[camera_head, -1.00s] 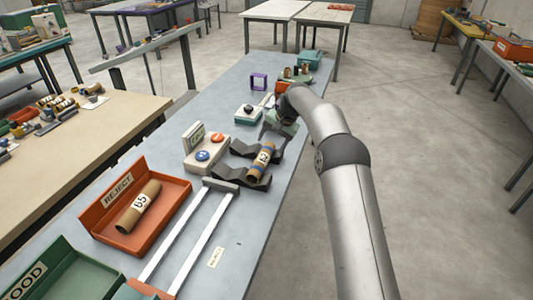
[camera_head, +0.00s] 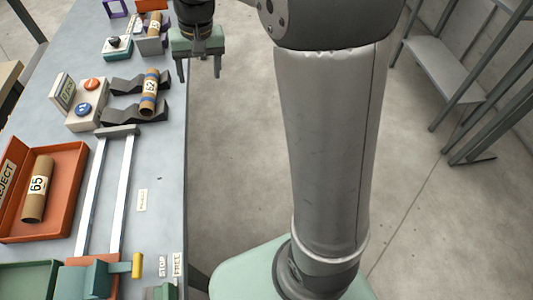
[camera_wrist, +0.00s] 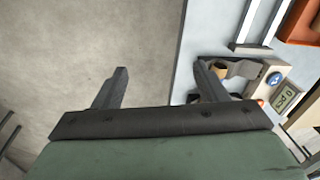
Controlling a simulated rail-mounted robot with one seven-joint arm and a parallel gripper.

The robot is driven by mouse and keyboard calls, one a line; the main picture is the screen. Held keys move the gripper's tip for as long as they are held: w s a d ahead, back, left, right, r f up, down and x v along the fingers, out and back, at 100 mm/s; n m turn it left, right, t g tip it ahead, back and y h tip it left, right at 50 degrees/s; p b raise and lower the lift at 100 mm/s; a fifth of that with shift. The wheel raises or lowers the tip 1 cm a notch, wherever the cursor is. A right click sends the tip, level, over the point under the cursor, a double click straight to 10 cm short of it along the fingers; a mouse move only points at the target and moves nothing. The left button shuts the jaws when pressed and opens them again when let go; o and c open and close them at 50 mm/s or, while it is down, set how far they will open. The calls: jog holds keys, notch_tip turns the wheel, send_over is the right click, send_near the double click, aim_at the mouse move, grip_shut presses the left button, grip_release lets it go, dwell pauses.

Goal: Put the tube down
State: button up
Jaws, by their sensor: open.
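A brown tube with blue bands and a label reading 52 (camera_head: 149,92) lies across a black two-part cradle (camera_head: 127,86) on the bench. Its end also shows beside the right finger in the wrist view (camera_wrist: 220,68). A second brown tube marked 65 (camera_head: 37,190) lies in the orange REJECT tray (camera_head: 70,165). My gripper (camera_head: 198,76) points down past the bench's right edge, to the right of the cradle and apart from it. Its two fingers are spread in the wrist view (camera_wrist: 162,78), with only floor between them.
A push-button box with a display (camera_head: 84,108) stands left of the cradle. A slide with two white rails (camera_head: 121,190) runs toward the front, with a yellow-handled part (camera_head: 137,265) there. A green tray (camera_head: 28,280) is front left. Another tube stands at the back (camera_head: 155,24).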

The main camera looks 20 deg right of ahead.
jog(key=s+d+f, duration=0.2)
jog(key=s, duration=0.6)
jog(key=s+d+f+n+h, duration=0.1)
jog(key=s+d+f, duration=0.1)
jog(key=s, duration=0.6)
jog(key=s+d+f, duration=0.2)
jog(key=s, duration=0.7)
jog(key=shift+d, duration=0.2)
jog(key=shift+s, duration=0.15)
